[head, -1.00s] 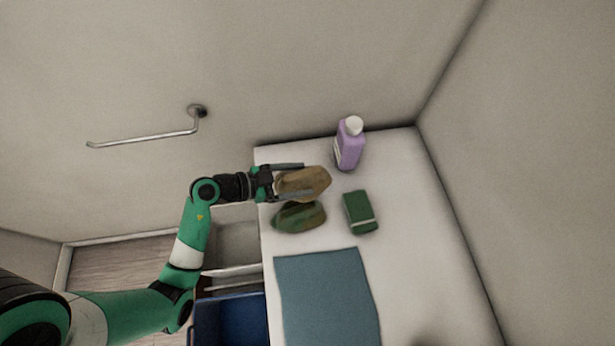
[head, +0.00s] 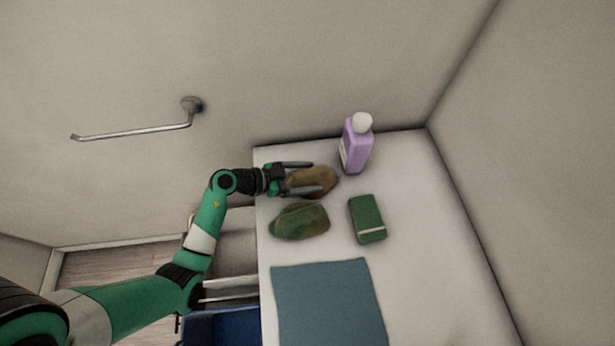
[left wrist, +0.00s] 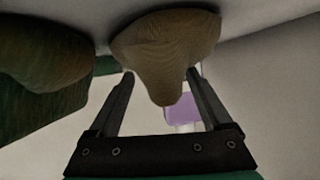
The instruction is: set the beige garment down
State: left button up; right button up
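The beige garment (head: 318,177) is a crumpled brownish bundle at the back left of the white counter (head: 400,250). It appears to rest on the counter. My left gripper (head: 318,178) reaches in from the left with one finger on each side of it. In the left wrist view the garment (left wrist: 165,50) bulges past the fingertips, and its narrow end lies between the fingers (left wrist: 160,75) with gaps beside it. The fingers are apart; contact at the tips is hard to tell. My right gripper is not in view.
A purple bottle (head: 357,148) with a white cap stands behind the garment. A green-brown garment (head: 299,221) lies in front of it, a green box (head: 367,218) to its right. A blue cloth (head: 328,302) lies nearer. A wall bar (head: 135,132) is at left.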

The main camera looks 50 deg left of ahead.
pick_arm(q)
jog(key=shift+o, duration=0.9)
jog(key=shift+s, duration=0.1)
jog(key=shift+s+a+r+p, duration=0.2)
jog(key=shift+s+r+p, duration=0.05)
jog(key=shift+s+p, duration=0.05)
jog(key=p+v, duration=0.3)
jog(key=v, duration=0.7)
jog(key=shift+s+r+p, duration=0.1)
jog(key=shift+p, duration=0.2)
jog(key=shift+s+a+r, duration=0.1)
jog(key=shift+s, duration=0.3)
